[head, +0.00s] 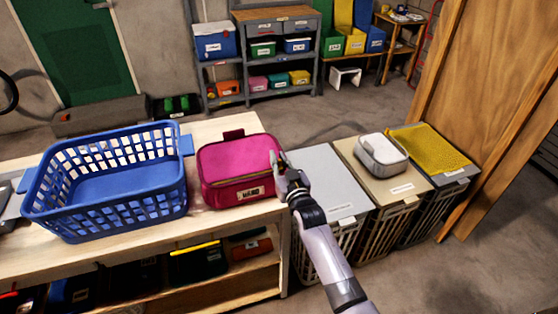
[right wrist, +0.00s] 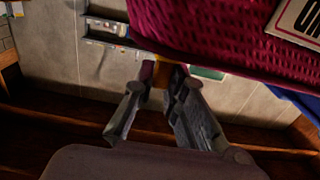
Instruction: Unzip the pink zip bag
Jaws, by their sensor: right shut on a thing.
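The pink zip bag (head: 238,165) stands on the wooden bench, right of the blue basket, with its labelled front facing me. My right gripper (head: 277,162) is at the bag's right end, near the upper edge. In the right wrist view the bag's woven side (right wrist: 215,30) fills the upper right, and the gripper (right wrist: 160,75) is shut on a small dark red and yellow piece beside it, likely the zip pull. The fingers partly hide that piece. My left gripper is not in view.
The blue basket (head: 110,212) stands left of the bag on the bench (head: 215,228). Lidded hampers (head: 325,180) stand right of the bench, one bearing a grey-white case (head: 381,155). A shelf unit (head: 275,92) stands at the back. Floor is clear between.

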